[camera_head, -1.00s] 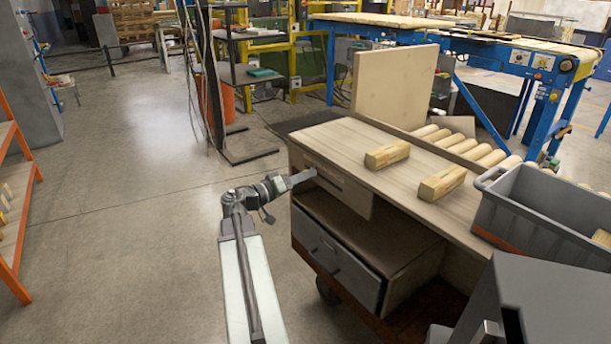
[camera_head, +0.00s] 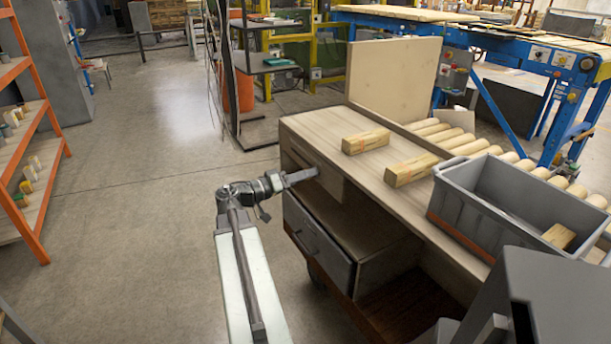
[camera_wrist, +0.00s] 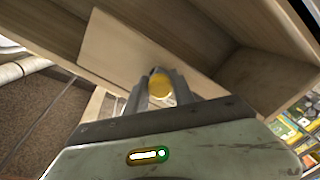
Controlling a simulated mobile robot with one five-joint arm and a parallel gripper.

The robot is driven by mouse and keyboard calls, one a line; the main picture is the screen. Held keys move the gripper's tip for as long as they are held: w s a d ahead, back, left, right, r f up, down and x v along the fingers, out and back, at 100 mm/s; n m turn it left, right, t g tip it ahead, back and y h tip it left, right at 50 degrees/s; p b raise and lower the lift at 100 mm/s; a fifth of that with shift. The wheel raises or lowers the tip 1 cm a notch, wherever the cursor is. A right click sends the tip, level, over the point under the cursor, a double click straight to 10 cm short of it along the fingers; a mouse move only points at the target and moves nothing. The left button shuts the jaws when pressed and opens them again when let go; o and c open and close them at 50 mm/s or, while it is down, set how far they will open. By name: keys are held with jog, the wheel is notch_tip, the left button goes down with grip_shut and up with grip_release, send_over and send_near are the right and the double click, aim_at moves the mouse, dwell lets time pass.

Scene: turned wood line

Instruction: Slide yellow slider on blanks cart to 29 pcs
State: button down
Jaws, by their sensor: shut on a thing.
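The blanks cart (camera_head: 318,122) has a pale wooden top and a front panel with a dark slot (camera_head: 297,157). My gripper (camera_head: 312,175) reaches this panel from the left, at the slot. In the wrist view the two fingers of my gripper (camera_wrist: 160,90) are shut on the yellow slider (camera_wrist: 160,86), whose round yellow end shows between them. The wooden panel (camera_wrist: 118,52) is just behind it. In the head view the slider is hidden by my gripper. No scale marks or number can be read.
Two wood blanks (camera_head: 365,141) (camera_head: 410,170) lie on the cart top. A grey bin (camera_head: 475,208) stands at its right end, before a row of turned rollers (camera_head: 470,146). A grey drawer (camera_head: 316,240) sits below the panel. Open floor (camera_head: 140,200) lies left, beside an orange shelf (camera_head: 50,130).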

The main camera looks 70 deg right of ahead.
jog(key=c, duration=1.1)
grip_release()
jog(key=shift+s+r, duration=0.15)
jog(key=shift+s, duration=0.1)
jog(key=shift+o, duration=0.2)
jog(key=v, duration=0.8)
jog(key=shift+w, duration=0.2)
jog(key=shift+w, duration=0.1)
